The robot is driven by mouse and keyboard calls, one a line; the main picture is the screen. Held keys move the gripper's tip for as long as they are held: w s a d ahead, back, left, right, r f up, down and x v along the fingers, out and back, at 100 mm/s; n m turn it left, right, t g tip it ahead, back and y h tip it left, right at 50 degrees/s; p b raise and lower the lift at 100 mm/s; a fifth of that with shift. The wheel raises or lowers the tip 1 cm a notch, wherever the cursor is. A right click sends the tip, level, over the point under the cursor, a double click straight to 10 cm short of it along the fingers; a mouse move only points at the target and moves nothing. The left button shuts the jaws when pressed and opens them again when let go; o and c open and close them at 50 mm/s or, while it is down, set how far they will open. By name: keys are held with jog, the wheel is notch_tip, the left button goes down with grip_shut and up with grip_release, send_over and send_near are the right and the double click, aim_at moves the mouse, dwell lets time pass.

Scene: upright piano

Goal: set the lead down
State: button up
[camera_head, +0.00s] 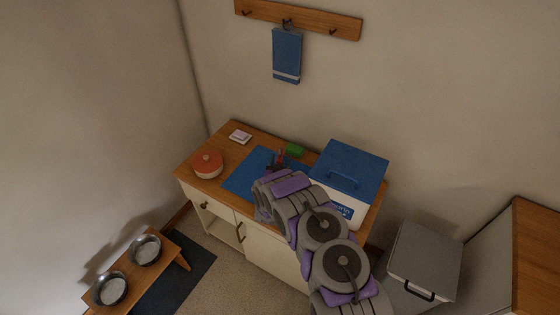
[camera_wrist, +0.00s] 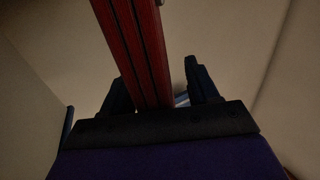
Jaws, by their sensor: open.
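The lead shows as red, dark-striped strands (camera_wrist: 135,40) in the wrist view, running from the top edge down between my fingers. It lies against the left finger, with a gap to the right finger. In the head view a small bit of red (camera_head: 281,156) shows at my gripper (camera_head: 276,167), over the back of the blue mat (camera_head: 244,182) on the cabinet top. My gripper, also in the wrist view (camera_wrist: 163,90), is open around the strands. I cannot tell whether the lead rests on the mat; my arm hides part of it.
A blue-lidded white box (camera_head: 347,165) stands right of my arm. A green block (camera_head: 294,151) lies behind the mat. A red-lidded pot (camera_head: 207,165) and a small pale stack (camera_head: 240,136) stand left. A blue towel (camera_head: 287,52) hangs above. Two bowls sit on a low bench (camera_head: 130,268).

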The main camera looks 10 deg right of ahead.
jog(key=shift+r, duration=0.1)
jog(key=p+v, duration=0.3)
jog(key=v, duration=0.9)
jog(key=w+r+g+y, duration=0.2)
jog(key=w+r+g, duration=0.25)
jog(key=r, duration=0.45)
jog(key=s+r+g+y, duration=0.2)
jog(key=s+r+g, duration=0.3)
jog(key=s+r, duration=0.5)
jog(key=s+d+r+n+g, duration=0.1)
jog(key=s+r, duration=0.4)
jog(key=s, duration=0.9)
jog(key=s+d+r+n+g, duration=0.1)
jog(key=s+d+r+g, duration=0.2)
jog(key=s, duration=1.2)
jog(key=s+d+r+n+g+y, duration=0.1)
jog(key=s+r+g, duration=0.4)
jog(key=s, duration=0.9)
notch_tip(320, 180, up, 3)
jog(key=shift+s+d+r+g, duration=0.25)
jog(key=shift+d+g, duration=0.1)
jog(key=shift+d, duration=0.5)
